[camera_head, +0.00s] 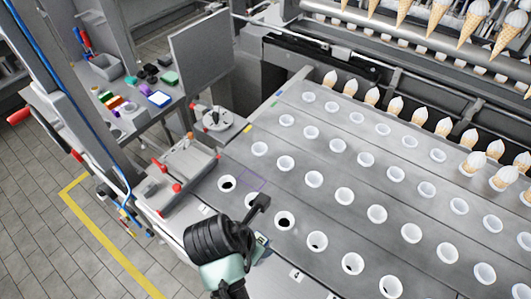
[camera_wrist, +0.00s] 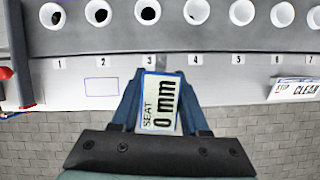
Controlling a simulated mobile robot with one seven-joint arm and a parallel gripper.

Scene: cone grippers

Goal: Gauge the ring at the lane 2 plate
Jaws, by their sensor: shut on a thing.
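My gripper (camera_wrist: 160,100) is shut on a white, blue-edged gauge card (camera_wrist: 160,103) reading "SEAT 0 mm". In the wrist view the card is below the number 3 on the pale front strip. The lane 2 ring (camera_wrist: 98,12) is white with a dark opening, up and left of the card and apart from it. The number 2 stands on the strip below it. In the head view my gripper (camera_head: 262,238) is at the plate's front edge, and the lane 2 ring (camera_head: 250,198) is partly hidden by it.
A "CLEAN" tag (camera_wrist: 296,88) is at the right. White rings fill the grey plate (camera_head: 330,220); filled cones (camera_head: 395,105) stand behind. A red-knobbed fixture (camera_head: 180,175) and a cluttered bench (camera_head: 130,105) are left.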

